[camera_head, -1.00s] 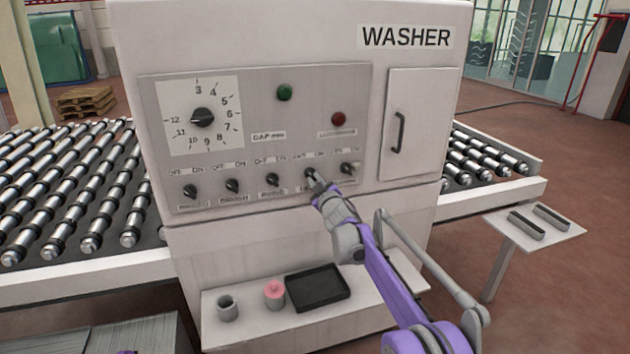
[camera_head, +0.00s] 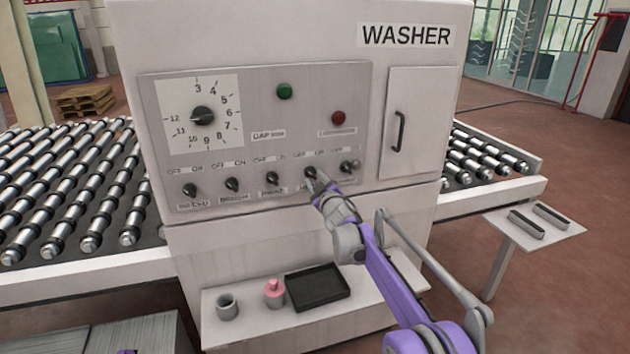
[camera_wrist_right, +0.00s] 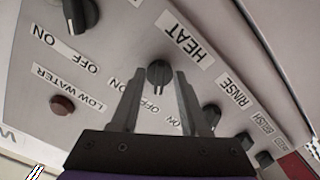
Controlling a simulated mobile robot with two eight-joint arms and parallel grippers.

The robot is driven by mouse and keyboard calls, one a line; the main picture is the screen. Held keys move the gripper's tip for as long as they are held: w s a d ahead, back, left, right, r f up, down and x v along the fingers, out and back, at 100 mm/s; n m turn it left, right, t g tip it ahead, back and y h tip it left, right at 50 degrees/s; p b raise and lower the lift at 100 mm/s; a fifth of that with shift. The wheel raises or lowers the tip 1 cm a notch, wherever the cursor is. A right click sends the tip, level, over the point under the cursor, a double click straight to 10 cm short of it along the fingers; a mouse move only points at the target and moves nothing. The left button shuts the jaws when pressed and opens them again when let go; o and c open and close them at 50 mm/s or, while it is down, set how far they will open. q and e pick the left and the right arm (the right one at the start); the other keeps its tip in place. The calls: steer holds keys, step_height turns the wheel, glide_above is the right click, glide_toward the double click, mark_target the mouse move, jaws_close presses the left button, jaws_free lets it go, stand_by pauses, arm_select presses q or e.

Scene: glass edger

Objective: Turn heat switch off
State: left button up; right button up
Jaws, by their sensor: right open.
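The heat switch is a black knob (camera_wrist_right: 158,73) beside the HEAT label in the right wrist view. Its light mark points down in that view, roughly toward the OFF label. My right gripper (camera_wrist_right: 158,80) is open, with one finger on each side of the knob; I cannot tell whether they touch it. In the head view, my right gripper (camera_head: 314,182) is at the lower row of switches on the WASHER panel (camera_head: 220,135), partly covering the heat knob (camera_head: 310,172) and its label.
A neighbouring knob (camera_head: 347,167) is right of my gripper, and another (camera_head: 272,178) is to its left. Green (camera_head: 284,91) and red (camera_head: 338,118) buttons sit above. A shelf below holds a black tray (camera_head: 318,287), a grey cup (camera_head: 227,306) and a pink object (camera_head: 274,293).

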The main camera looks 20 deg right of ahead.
steer(key=s+b, duration=0.2)
steer(key=s, duration=0.8)
steer(key=shift+s+d, duration=0.2)
